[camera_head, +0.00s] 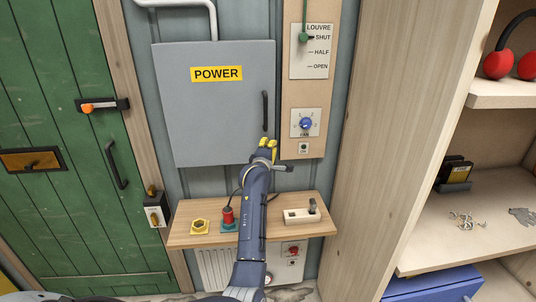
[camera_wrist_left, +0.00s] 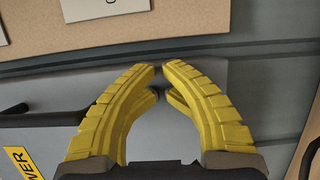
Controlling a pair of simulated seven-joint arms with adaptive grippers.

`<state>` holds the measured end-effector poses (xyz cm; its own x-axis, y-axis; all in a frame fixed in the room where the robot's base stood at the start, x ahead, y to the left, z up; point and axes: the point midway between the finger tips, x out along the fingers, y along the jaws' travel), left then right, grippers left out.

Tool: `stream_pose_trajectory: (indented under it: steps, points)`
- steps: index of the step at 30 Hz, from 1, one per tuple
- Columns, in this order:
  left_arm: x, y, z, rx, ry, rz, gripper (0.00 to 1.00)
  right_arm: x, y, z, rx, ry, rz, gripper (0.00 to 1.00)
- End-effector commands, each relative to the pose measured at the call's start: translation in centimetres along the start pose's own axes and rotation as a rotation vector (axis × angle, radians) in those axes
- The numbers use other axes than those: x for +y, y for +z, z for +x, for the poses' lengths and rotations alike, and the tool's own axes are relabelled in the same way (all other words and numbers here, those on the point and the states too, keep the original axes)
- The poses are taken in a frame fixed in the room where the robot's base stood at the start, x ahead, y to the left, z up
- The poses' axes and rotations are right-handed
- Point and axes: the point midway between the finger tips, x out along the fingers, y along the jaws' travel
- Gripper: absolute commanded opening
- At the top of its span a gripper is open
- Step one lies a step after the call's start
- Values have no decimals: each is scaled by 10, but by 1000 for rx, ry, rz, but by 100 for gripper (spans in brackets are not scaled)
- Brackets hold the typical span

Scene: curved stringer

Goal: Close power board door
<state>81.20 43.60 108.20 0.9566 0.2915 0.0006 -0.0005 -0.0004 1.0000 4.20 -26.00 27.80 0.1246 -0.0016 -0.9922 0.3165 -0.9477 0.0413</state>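The grey power board door (camera_head: 215,105) carries a yellow POWER label (camera_head: 216,74) and a black vertical handle (camera_head: 265,110) near its right edge. The door lies flat or nearly flat over its box; I cannot tell whether a small gap is left. My left gripper (camera_head: 267,144) is at the door's lower right corner, just below the handle. In the left wrist view its yellow fingertips (camera_wrist_left: 159,68) nearly meet with nothing between them. That view also shows the door (camera_wrist_left: 50,150) and handle (camera_wrist_left: 40,118). Contact with the door cannot be told. My right gripper is out of view.
Below is a wooden shelf (camera_head: 250,234) with a red plug (camera_head: 228,215) and a yellow nut (camera_head: 200,226). A green door (camera_head: 65,160) is at left, shelving (camera_head: 470,230) at right.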

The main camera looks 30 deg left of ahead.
Motion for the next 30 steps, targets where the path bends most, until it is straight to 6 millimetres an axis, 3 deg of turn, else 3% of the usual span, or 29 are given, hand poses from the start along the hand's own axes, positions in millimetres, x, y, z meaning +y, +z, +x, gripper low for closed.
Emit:
stream_pose_trajectory:
  steps: [18, 30]
  points:
    - [0, 1, -93, 0, 1, 0, 0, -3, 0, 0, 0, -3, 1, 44]
    - [-2, 2, -118, -2, -5, 17, 0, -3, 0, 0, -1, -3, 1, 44]
